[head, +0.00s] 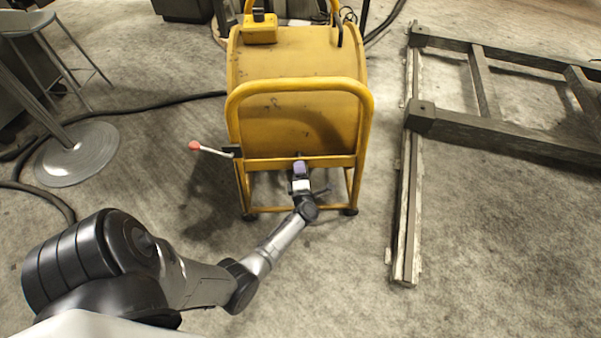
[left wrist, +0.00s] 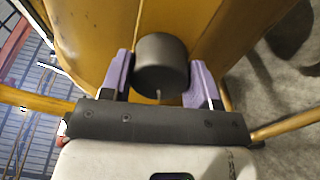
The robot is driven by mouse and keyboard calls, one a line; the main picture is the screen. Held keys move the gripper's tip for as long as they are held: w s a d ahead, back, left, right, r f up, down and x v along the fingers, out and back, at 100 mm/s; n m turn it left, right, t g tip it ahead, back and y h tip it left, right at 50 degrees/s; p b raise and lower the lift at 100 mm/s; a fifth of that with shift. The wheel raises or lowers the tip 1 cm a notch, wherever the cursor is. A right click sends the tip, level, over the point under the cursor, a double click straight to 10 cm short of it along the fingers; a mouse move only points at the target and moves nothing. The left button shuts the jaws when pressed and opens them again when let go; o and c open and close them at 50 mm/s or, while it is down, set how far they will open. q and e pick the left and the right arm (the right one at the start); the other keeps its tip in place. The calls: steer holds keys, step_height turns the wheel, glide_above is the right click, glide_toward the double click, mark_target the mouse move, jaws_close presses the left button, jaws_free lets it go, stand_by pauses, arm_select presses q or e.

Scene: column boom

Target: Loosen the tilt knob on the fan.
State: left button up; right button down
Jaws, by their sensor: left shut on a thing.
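The yellow drum fan (head: 295,65) stands on the floor in its tubular frame, in the upper middle of the head view. The tilt knob (left wrist: 161,65) is a dark grey cylinder on the fan's yellow side in the left wrist view. A short light mark shows at its lower edge. My left gripper (left wrist: 161,75) has its purple fingers on either side of the knob and is shut on it. In the head view my left gripper (head: 300,170) reaches the low front bar of the fan, and the knob is mostly hidden there. My right gripper is not in view.
A lever with a red ball end (head: 194,145) sticks out left of the fan. A wooden frame (head: 405,190) lies to the right. A stool (head: 40,40), a round metal base (head: 77,153) and a black hose (head: 150,107) are on the left.

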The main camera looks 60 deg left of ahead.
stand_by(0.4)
arm_select(q)
steer(key=o, duration=0.9)
steer(key=shift+d, duration=0.1)
steer(key=shift+p+v, duration=2.3)
steer(key=shift+v, duration=4.55)
